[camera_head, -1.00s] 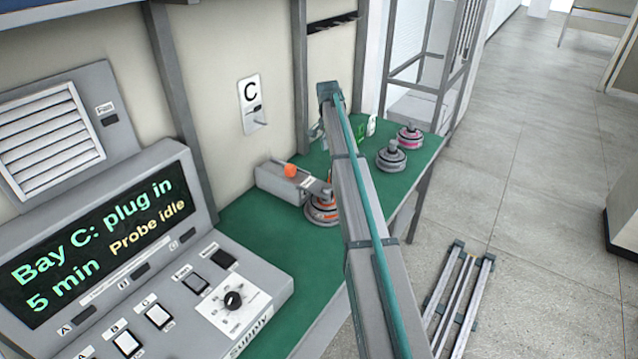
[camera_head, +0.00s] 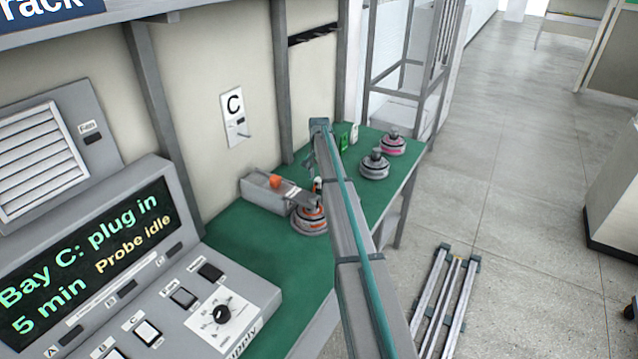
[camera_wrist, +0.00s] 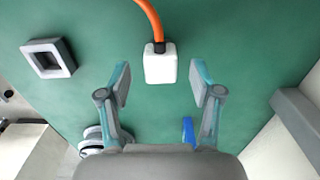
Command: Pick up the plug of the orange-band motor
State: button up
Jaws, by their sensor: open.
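In the wrist view a white plug (camera_wrist: 160,66) with an orange cable (camera_wrist: 150,18) rising from its top lies over the green bench top. My gripper (camera_wrist: 160,84) is open, with one finger on each side just below the plug in the picture. The plug shows no contact with the fingers. In the head view the orange-band motor (camera_head: 310,222) sits on the green bench (camera_head: 262,245) beside my arm. My gripper is mostly hidden there behind my arm.
A grey-band motor (camera_head: 375,166) and a pink-band motor (camera_head: 392,146) stand farther back. A grey square frame (camera_wrist: 48,58) and a blue item (camera_wrist: 188,130) show in the wrist view.

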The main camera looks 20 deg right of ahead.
aim_at(319, 179)
jog(key=shift+f+p, duration=0.4)
jog(key=shift+f, duration=1.1)
grip_shut()
jog(key=shift+r, duration=0.15)
